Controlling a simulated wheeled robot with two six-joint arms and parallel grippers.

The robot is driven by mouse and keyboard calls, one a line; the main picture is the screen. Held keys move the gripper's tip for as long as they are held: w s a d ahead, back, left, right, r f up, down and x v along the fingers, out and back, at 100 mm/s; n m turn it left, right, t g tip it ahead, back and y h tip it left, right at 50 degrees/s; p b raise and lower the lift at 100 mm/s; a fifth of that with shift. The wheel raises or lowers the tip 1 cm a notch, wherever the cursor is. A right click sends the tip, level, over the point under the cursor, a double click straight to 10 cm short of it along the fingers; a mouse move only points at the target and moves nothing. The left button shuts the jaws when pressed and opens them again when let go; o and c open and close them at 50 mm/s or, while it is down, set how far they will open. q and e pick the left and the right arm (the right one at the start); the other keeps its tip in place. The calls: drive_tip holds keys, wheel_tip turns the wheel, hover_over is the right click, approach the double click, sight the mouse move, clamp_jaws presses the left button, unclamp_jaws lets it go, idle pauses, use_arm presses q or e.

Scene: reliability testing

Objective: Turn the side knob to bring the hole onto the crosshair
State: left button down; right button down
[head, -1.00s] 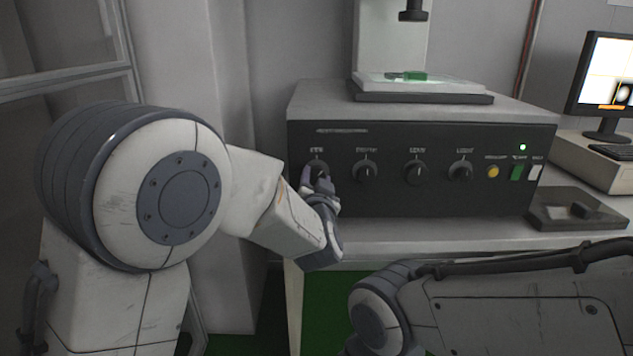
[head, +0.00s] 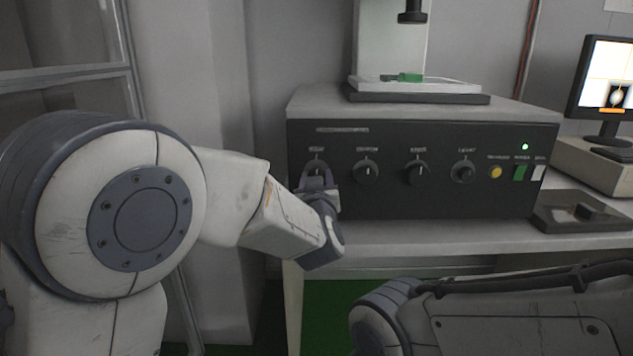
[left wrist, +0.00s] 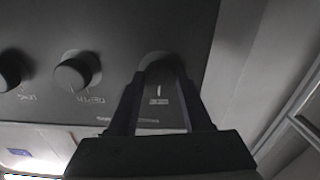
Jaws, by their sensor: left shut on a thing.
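My left gripper (head: 318,178) is shut on the leftmost knob of the black front panel (head: 400,198). In the left wrist view the two dark fingers (left wrist: 157,85) stand on either side of this knob (left wrist: 158,62), which they partly hide. The monitor (head: 605,75) at the far right shows a bright screen with orange lines and a dark blotch (head: 617,97) with a bright centre, near the lower right. The lines are too small to tell exactly how the hole sits to the crosshair. My right gripper is out of view.
A stage with a green piece (head: 410,77) stands on top of the box. A dark pad (head: 580,215) lies on the table at right.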

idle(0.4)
use_arm(q)
drive_tip(key=shift+c, duration=1.7)
unclamp_jaws()
drive_tip(key=s+p, duration=0.1)
drive_tip(key=s, duration=0.9)
drive_tip(key=shift+s, duration=0.3)
